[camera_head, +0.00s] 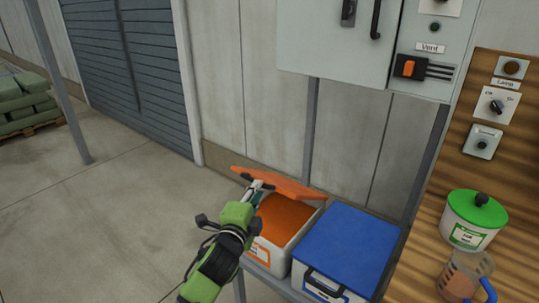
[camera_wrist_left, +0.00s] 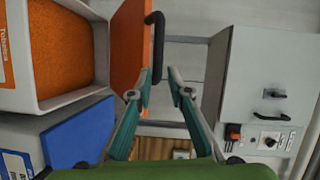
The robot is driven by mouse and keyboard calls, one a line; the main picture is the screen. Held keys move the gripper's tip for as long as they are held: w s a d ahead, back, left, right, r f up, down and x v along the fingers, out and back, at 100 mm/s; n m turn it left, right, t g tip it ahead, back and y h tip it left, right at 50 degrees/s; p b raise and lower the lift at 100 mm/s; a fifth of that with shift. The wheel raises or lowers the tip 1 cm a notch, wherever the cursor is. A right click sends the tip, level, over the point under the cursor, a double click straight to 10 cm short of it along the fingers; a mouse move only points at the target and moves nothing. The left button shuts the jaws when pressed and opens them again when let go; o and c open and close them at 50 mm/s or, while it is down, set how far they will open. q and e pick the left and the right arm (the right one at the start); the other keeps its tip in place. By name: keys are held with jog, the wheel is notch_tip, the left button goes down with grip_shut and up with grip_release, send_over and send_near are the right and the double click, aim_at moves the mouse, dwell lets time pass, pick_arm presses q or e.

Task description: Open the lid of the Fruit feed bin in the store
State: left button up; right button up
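An open bin (camera_head: 306,231) with orange contents (camera_head: 283,217) stands on a low rack; its label is too small to read. Its orange lid (camera_head: 290,188) is raised and tilted toward the wall. In the left wrist view the lid (camera_wrist_left: 126,45) shows edge-on with a black handle (camera_wrist_left: 154,45). My left gripper (camera_head: 258,186) is at the lid's left part. Its fingers (camera_wrist_left: 162,74) are apart, with the handle's end close to the left fingertip; I cannot tell whether they touch. My right gripper is not in view.
A bin with a shut blue lid (camera_head: 346,247) stands right of the open bin. A grey cabinet (camera_head: 336,38) hangs above. A wooden panel and counter (camera_head: 438,220) with a green-lidded pot (camera_head: 469,221) and a jug (camera_head: 464,277) are at the right.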

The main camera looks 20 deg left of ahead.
pick_arm(q)
notch_tip(320, 180, up, 6)
jog(key=t, duration=0.1)
jog(key=w+r+p, duration=0.1)
jog(key=w, duration=1.2)
jog(key=shift+a+m, duration=0.2)
jog(key=shift+m, duration=0.2)
jog(key=shift+r, duration=0.1)
grip_shut()
grip_release()
